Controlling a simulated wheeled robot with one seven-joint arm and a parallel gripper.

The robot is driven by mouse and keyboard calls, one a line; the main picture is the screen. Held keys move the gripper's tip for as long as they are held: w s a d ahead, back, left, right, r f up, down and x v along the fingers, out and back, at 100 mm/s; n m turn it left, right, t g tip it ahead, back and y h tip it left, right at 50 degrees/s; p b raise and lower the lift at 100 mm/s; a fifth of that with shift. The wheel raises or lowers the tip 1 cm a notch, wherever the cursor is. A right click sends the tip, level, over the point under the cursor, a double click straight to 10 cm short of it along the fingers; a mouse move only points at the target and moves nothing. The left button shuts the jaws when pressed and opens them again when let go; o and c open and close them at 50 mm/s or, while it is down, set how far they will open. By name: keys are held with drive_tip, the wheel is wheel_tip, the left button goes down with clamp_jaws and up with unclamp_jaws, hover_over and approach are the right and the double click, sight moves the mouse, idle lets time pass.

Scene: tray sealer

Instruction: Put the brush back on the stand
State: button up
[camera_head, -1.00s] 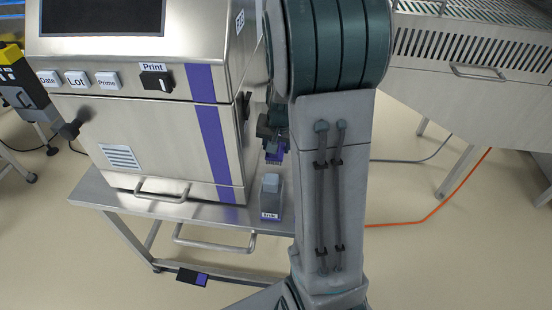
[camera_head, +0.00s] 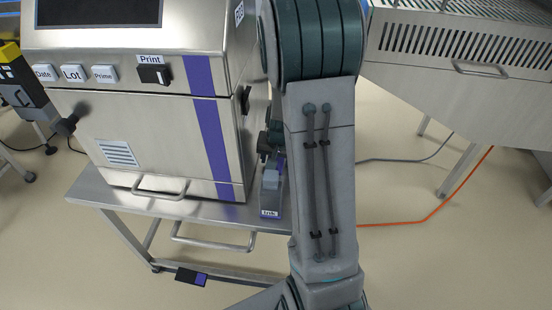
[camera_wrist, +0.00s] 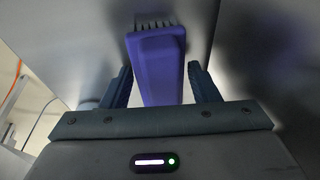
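Whether the brush touches the stand cannot be told.
The large steel machine (camera_head: 160,140) with a purple stripe stands close to the left of the stand. The steel table (camera_head: 205,208) has a narrow bare front strip. A slatted steel unit (camera_head: 460,85) is at the right. An orange cable (camera_head: 425,220) lies on the floor.

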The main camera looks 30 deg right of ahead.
drive_tip(key=shift+o, duration=0.6)
drive_tip(key=shift+r, duration=0.1)
drive_tip(key=shift+r, duration=0.2)
drive_tip(key=p+v, duration=0.2)
drive_tip(key=v, duration=0.9)
drive_tip(key=shift+r+p, duration=0.3)
drive_tip(key=shift+p, duration=0.1)
drive_tip(key=shift+s, duration=0.1)
